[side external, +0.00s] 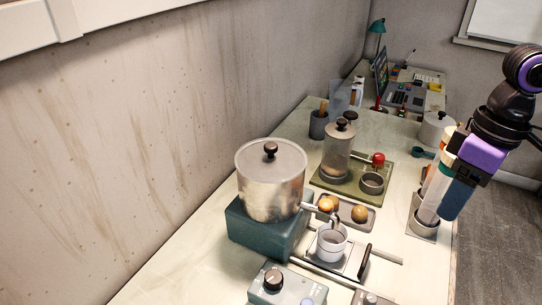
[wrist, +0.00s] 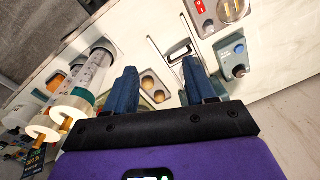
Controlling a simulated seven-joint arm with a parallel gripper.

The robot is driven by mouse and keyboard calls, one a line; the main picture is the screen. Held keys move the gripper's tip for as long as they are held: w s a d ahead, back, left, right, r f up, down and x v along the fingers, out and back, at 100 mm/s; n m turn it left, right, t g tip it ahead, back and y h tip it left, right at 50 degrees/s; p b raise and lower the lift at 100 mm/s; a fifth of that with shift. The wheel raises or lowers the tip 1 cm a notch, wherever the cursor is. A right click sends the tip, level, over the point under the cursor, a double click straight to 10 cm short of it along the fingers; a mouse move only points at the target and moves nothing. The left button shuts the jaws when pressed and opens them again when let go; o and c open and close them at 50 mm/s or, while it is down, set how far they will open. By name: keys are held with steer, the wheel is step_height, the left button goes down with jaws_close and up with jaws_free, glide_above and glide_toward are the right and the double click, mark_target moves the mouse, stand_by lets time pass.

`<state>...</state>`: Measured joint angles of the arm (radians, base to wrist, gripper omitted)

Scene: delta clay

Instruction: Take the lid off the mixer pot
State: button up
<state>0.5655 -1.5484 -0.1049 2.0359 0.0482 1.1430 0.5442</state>
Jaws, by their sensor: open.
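The mixer pot (side external: 270,195) is a shiny metal cylinder on a teal block (side external: 262,232), left of centre in the side view. Its flat grey lid (side external: 257,158) sits on top, with a black knob (side external: 270,149) in the middle. My gripper (side external: 455,203) is at the right of the side view, well apart from the pot and pointing down. In the wrist view my gripper (wrist: 158,75) shows two blue fingers spread apart with nothing between them. I cannot make out the pot or lid in the wrist view.
Clear tubes (wrist: 92,72) stand close beside my gripper. A white cup (side external: 331,243) on a stand is right of the pot. A control box (side external: 287,287) is in front. The wall is at left.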

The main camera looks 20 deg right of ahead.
steer(key=w+a+r+m+y, duration=0.1)
steer(key=w+a+r+m, duration=0.9)
steer(key=w+a+m, duration=0.15)
steer(key=m+y, duration=0.1)
steer(key=m, duration=1.2)
glide_toward(271, 145)
steer(key=shift+m+t, duration=0.25)
steer(key=shift+t, duration=0.05)
steer(key=shift+s+x, duration=0.2)
steer(key=shift+x, duration=4.1)
jaws_close()
